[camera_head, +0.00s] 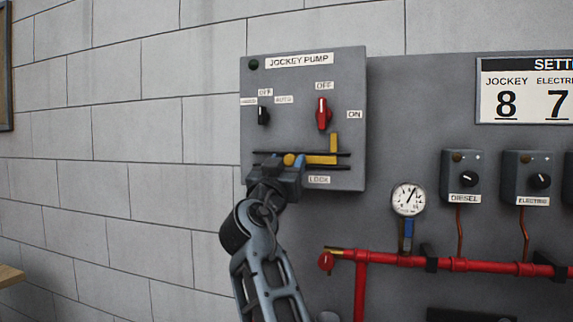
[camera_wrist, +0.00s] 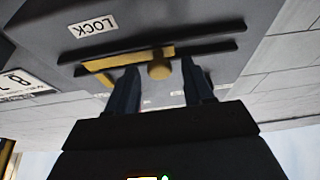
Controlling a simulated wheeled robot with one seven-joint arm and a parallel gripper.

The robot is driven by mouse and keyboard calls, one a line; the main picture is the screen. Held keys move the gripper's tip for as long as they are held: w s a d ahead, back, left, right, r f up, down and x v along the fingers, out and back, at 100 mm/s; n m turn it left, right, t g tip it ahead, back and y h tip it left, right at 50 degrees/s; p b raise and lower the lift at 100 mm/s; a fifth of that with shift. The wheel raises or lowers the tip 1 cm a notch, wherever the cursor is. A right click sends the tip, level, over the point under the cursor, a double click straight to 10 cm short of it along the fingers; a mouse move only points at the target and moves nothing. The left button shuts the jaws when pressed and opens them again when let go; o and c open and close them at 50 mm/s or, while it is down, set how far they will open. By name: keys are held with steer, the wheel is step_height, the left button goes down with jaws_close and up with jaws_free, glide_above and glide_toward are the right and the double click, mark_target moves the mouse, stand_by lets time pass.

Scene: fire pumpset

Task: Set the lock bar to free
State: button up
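The yellow lock bar (camera_head: 322,159) runs between two dark rails low on the grey jockey pump panel (camera_head: 345,95). Its upright end (camera_head: 334,143) stands below the red switch, above the "LOCK" label (camera_head: 319,180). My gripper (camera_head: 290,163) is at the left part of the bar, around its round yellow knob. In the wrist view, the knob (camera_wrist: 160,71) lies between my two fingers (camera_wrist: 160,80), with a gap visible on both sides. My gripper is open. The bar also shows in the wrist view (camera_wrist: 118,61), upside down.
The red switch (camera_head: 323,113) points up to "OFF"; a black selector (camera_head: 263,115) is at its left. A gauge (camera_head: 408,199) and red pipe (camera_head: 450,265) are at lower right.

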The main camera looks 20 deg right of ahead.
jaws_close()
steer(key=shift+a, duration=0.1)
stand_by(0.4)
steer(key=shift+w+a+f+b, duration=0.2)
steer(key=shift+w+a+b, duration=0.05)
steer(key=shift+b, duration=0.4)
steer(key=a+b, duration=0.1)
steer(key=w+a+b, duration=0.2)
steer(key=b, duration=0.1)
steer(key=shift+r, duration=0.25)
steer(key=shift+o, duration=0.4)
jaws_free()
